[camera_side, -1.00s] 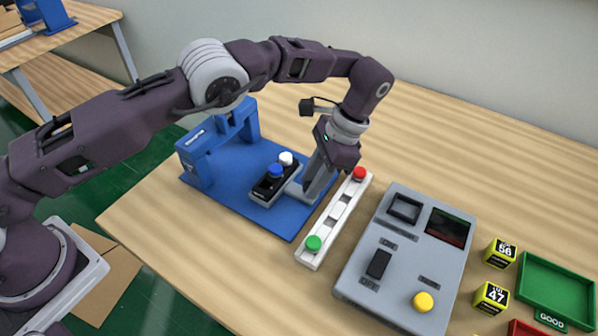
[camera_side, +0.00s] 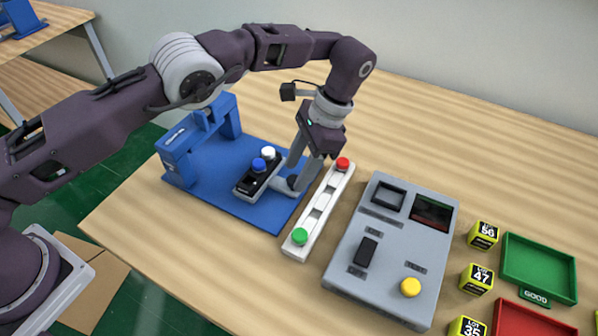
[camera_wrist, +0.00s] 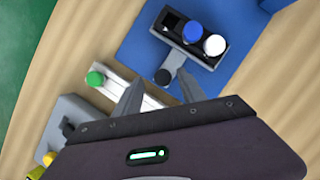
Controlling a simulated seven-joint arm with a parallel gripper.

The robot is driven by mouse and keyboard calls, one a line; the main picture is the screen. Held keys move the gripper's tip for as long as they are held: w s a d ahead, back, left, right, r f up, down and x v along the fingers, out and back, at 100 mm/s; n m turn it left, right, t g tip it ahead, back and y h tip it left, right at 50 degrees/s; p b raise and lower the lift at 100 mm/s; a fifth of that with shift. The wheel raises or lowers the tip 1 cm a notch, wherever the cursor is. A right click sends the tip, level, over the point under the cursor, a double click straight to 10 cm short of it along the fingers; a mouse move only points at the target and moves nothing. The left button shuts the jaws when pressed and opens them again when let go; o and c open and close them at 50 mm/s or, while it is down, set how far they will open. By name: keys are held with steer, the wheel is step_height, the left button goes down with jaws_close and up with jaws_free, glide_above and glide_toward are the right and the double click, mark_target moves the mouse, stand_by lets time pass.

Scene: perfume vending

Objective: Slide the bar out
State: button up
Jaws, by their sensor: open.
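A short light-grey bar (camera_side: 283,188) sticks out from the black holder (camera_side: 246,187) on the blue plate. In the wrist view the bar (camera_wrist: 176,58) runs from the holder (camera_wrist: 160,30) to a round black knob (camera_wrist: 163,76). The holder carries a blue cap (camera_side: 259,165) and a white cap (camera_side: 268,152). My gripper (camera_side: 299,176) is open and points down at the bar's knob end. In the wrist view my gripper (camera_wrist: 160,78) has one finger on each side of the knob. I cannot tell whether they touch it.
A blue plate with an upright frame (camera_side: 182,160) lies to the left. A white strip (camera_side: 318,205) with green and red buttons stands close right of my gripper. Beyond are a grey control box (camera_side: 385,255), yellow cubes (camera_side: 477,279) and a green tray (camera_side: 540,265). The table behind is clear.

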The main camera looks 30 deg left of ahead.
step_height(320, 180, up, 8)
steer(key=shift+r, duration=0.15)
stand_by(0.3)
steer(key=s+a+r+n+t+h, duration=0.2)
steer(key=a+r, duration=0.4)
steer(key=r, duration=0.3)
steer(key=s+a+r+n+t+h, duration=0.1)
steer(key=s+a+r+n, duration=0.3)
steer(key=r, duration=0.6)
steer(key=s+a+r+n+t, duration=0.15)
steer(key=s+a+t, duration=0.4)
steer(key=s, duration=0.75)
steer(key=s+a+f+n, duration=0.1)
steer(key=s+a+f, duration=0.2)
steer(key=s+f, duration=0.2)
steer(key=s, duration=0.3)
steer(key=shift+s+a+f, duration=0.2)
steer(key=shift+s+f, duration=0.15)
steer(key=shift+s, duration=0.05)
steer(key=shift+n, duration=0.25)
